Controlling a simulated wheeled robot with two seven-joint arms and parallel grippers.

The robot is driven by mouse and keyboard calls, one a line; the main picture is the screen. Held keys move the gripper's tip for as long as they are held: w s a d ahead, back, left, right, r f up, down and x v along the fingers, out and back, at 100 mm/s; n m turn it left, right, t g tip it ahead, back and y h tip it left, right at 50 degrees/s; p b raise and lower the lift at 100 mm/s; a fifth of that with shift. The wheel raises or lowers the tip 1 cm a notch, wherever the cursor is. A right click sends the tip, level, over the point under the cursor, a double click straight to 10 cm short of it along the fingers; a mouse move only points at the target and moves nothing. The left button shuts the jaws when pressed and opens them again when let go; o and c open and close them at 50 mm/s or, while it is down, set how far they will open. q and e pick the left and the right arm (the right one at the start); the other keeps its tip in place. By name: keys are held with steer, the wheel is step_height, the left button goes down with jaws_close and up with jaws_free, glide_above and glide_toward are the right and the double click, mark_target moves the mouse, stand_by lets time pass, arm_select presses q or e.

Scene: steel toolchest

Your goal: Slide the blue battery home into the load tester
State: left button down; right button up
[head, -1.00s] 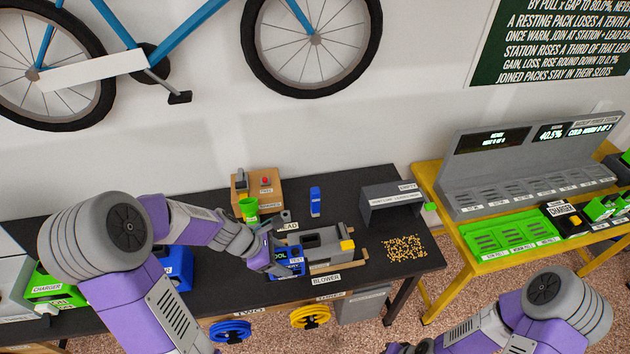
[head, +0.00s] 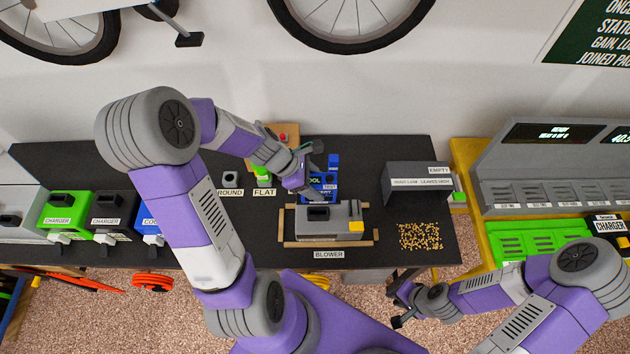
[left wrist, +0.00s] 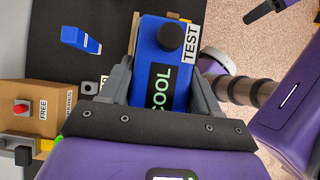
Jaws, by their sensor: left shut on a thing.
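The blue battery (head: 323,194), marked COOL and TEST, shows behind the blower in the head view. It fills the middle of the left wrist view (left wrist: 165,52), with a black knob on top. My left gripper (head: 305,180) is shut on it, its fingers along both sides in the left wrist view (left wrist: 160,92). I cannot tell how high it is held. A dark grey box (head: 405,205) with an EMPTY sign stands to the right; I cannot tell if it is the load tester. My right gripper (head: 399,308) is off the table's front; its jaw state is unclear.
The grey blower (head: 325,222) sits in a wooden frame in front of the battery. A small blue container (head: 333,161) stands behind, near a wooden box with a red button (left wrist: 22,108). Yellow pellets (head: 420,237) lie right. Chargers (head: 65,212) stand left.

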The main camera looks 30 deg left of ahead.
mark_target(299, 195)
arm_select(q)
steer(key=shift+f+b, duration=2.6)
steer(key=shift+f, duration=0.3)
steer(key=shift+f+b, duration=1.85)
steer(key=shift+f, duration=0.4)
steer(key=shift+c, duration=0.8)
jaws_free()
steer(key=p+v, duration=0.2)
steer(key=v, duration=0.5)
steer(key=shift+s+a+r, duration=0.1)
steer(key=shift+r, duration=0.2)
